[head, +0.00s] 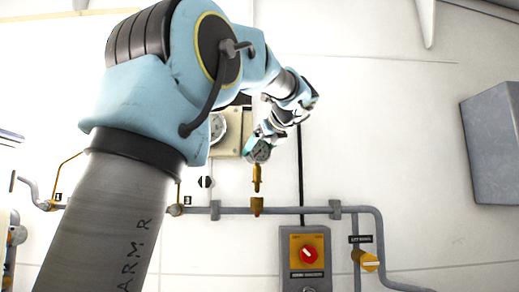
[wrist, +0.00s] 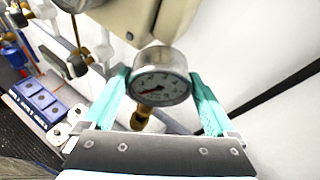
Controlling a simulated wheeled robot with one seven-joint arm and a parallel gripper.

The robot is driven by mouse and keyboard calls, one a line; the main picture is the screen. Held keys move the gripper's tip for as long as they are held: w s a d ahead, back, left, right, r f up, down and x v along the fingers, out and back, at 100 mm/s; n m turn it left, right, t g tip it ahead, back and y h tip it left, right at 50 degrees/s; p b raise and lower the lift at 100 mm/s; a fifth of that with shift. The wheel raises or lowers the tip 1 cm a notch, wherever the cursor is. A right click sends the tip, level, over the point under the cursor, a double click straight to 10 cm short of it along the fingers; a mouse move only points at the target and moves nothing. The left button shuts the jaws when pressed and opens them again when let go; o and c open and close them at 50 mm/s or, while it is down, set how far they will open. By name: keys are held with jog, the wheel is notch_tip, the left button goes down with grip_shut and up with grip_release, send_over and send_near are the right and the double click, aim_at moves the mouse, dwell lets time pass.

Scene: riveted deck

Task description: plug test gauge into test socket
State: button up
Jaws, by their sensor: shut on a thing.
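The test gauge (head: 261,152) is a small round dial with a brass stem pointing down. In the wrist view the gauge (wrist: 160,78) sits between the two teal fingers, its white face toward the camera. My gripper (wrist: 160,88) is shut on it. In the head view my gripper (head: 257,146) holds the gauge upright above the brass test socket (head: 256,206) on the grey pipe. A gap shows between the stem tip and the socket. In the wrist view I cannot make out the socket under the stem.
The grey pipe (head: 300,210) runs along the white wall. A beige panel with another gauge (head: 217,127) is behind my arm. A grey box (head: 495,140) hangs at right.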

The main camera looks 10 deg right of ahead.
aim_at(260, 160)
jog(key=shift+f+b, duration=1.5)
jog(key=shift+f, duration=0.5)
jog(key=o, duration=1.3)
jog(key=b+v, duration=0.2)
jog(key=v, duration=0.9)
jog(key=shift+w, duration=0.1)
